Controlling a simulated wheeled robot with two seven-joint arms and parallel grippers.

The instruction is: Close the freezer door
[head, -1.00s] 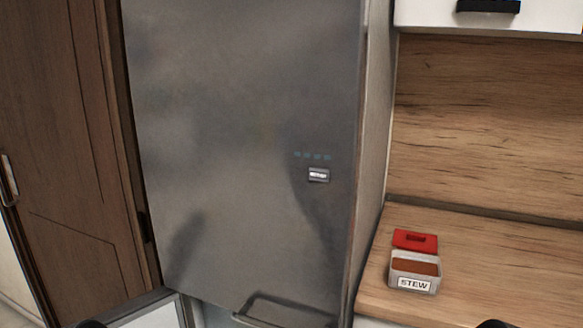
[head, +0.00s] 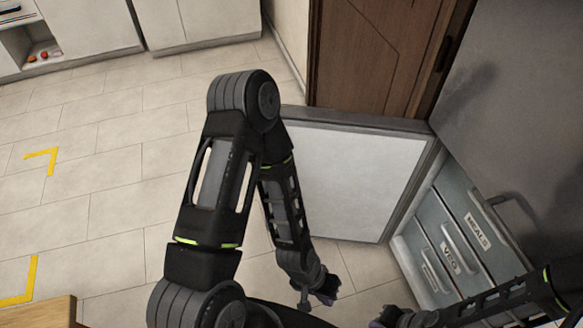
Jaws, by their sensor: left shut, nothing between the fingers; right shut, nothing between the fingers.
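The freezer door (head: 350,175) stands wide open, swung out to the left, its pale inner face showing in the head view. The freezer compartment (head: 412,262) is exposed at right, with grey drawers inside, labelled MEALS (head: 477,229) and VEG (head: 451,248); another label is too small to read. My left gripper (head: 320,294) is shut and empty, low in front of the door's inner face; I cannot tell whether it touches the door. My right gripper (head: 388,318) is shut and empty at the bottom edge, partly cut off, in front of the drawers.
The grey upper fridge door (head: 520,110) is closed above the freezer, with a handle at its lower edge. A brown wooden door (head: 375,50) stands behind. Tiled floor (head: 110,180) is open at left, with yellow corner marks. A wooden edge (head: 40,313) shows at bottom left.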

